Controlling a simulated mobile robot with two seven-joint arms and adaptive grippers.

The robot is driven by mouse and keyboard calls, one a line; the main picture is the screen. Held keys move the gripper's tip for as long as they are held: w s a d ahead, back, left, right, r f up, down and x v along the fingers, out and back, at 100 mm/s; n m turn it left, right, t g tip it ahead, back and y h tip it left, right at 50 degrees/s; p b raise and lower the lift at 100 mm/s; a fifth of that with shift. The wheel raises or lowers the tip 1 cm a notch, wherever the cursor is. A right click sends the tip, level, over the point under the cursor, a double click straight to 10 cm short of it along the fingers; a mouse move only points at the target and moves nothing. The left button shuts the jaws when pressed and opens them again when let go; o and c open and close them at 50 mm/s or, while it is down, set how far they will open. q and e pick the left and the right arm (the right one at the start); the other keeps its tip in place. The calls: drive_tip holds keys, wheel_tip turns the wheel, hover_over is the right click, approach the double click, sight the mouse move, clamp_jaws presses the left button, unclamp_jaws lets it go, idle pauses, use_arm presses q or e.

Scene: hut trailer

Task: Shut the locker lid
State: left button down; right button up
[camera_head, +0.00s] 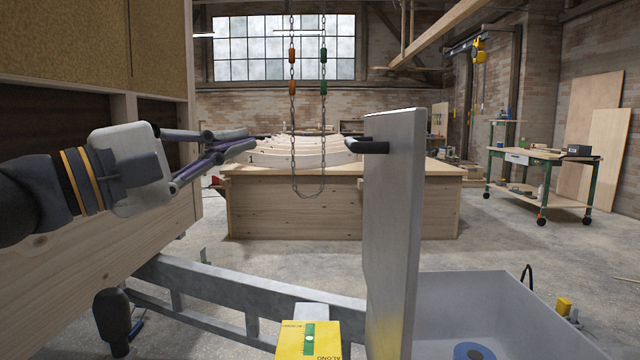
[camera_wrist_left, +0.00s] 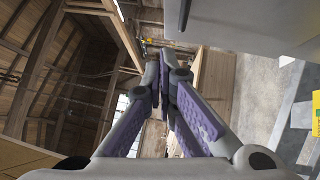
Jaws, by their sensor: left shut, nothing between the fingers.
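The locker lid (camera_head: 392,230) is a light grey panel standing upright, open, at the left side of the locker (camera_head: 490,300). A black handle (camera_head: 368,146) sticks out from the lid's left face near its top. The locker is an open grey box at the lower right, with a blue ring-shaped thing inside. My left gripper (camera_head: 250,140) is shut and empty, to the left of the lid and apart from it, at about the handle's height. In the left wrist view the fingers (camera_wrist_left: 164,60) are together, and a grey panel, apparently the lid (camera_wrist_left: 255,22), fills the upper right.
A wooden trailer hut wall (camera_head: 90,40) stands close at the left. A grey metal frame (camera_head: 240,290) runs below my gripper, with a yellow box (camera_head: 308,340) in front. A wooden bench (camera_head: 300,205), hanging chains (camera_head: 293,110) and a wheeled cart (camera_head: 540,170) are farther back.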

use_arm(q)
wheel_tip(320, 180, down, 4)
drive_tip(key=w+b, duration=0.1)
drive_tip(key=w, duration=0.1)
drive_tip(key=p, duration=0.1)
approach(346, 139)
drive_tip(key=w+d, duration=0.2)
drive_tip(key=w, duration=0.1)
drive_tip(key=shift+w+d+r+y+p, duration=0.15)
drive_tip(key=shift+d+r+y+p, duration=0.15)
drive_tip(key=shift+d+r, duration=0.15)
use_arm(e)
drive_tip(key=shift+f, duration=0.3)
drive_tip(key=shift+w+r, duration=0.1)
